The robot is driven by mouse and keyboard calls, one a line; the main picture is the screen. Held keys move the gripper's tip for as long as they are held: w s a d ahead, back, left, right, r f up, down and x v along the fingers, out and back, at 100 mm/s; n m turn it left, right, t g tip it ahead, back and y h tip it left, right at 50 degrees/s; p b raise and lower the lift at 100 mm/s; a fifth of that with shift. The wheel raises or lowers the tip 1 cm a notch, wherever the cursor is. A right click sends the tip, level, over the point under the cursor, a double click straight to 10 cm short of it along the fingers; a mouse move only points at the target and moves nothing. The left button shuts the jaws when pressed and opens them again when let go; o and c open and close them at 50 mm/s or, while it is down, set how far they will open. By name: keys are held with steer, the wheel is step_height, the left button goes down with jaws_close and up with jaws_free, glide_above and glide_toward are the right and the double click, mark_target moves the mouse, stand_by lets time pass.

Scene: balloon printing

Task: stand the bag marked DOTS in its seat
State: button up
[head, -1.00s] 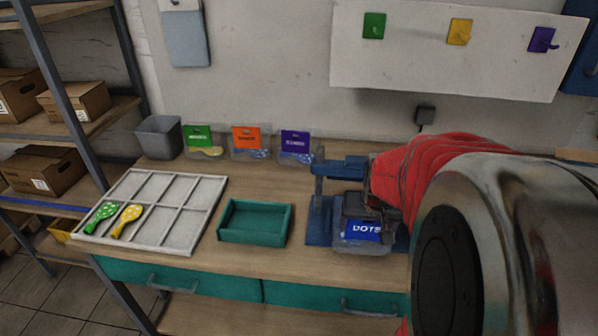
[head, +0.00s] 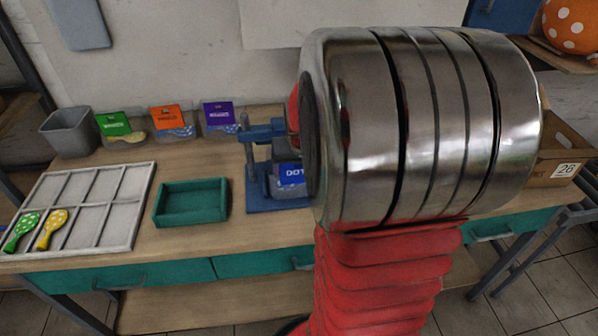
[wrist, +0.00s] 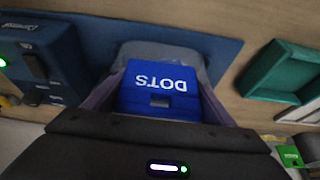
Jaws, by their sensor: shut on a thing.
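The bag marked DOTS (head: 290,176) has a blue card over a clear lower part. It is on or just over the blue plate (head: 262,204) of the press, partly hidden by my arm in the head view. In the wrist view the bag (wrist: 160,85) is between the two fingers of my gripper (wrist: 160,78), which is shut on it. The card reads upside down there, with the clear part beyond it over the blue plate. Whether the bag touches the plate cannot be told. My gripper is hidden in the head view. I cannot pick out the bag's seat.
Green (head: 115,125), orange (head: 167,119) and purple (head: 218,116) bags stand along the wall beside a grey bin (head: 68,130). A teal tray (head: 190,203) and a white divided tray (head: 140,190) lie left of the press. My arm covers the table's right side.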

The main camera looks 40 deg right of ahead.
steer(key=shift+w, duration=0.1)
steer(key=o, duration=1.1)
steer(key=v, duration=0.7)
steer(key=shift+r, duration=0.25)
stand_by(0.5)
steer(key=s+a+r+n+t+y, duration=0.1)
steer(key=s+a, duration=0.4)
steer(key=a, duration=0.8)
steer(key=s+a+r+n+t+y, duration=0.1)
steer(key=s+a+r+n, duration=0.2)
steer(key=a, duration=1.1)
steer(key=s+n, duration=0.2)
steer(key=shift+n+y, duration=0.3)
steer(key=shift+n, duration=0.1)
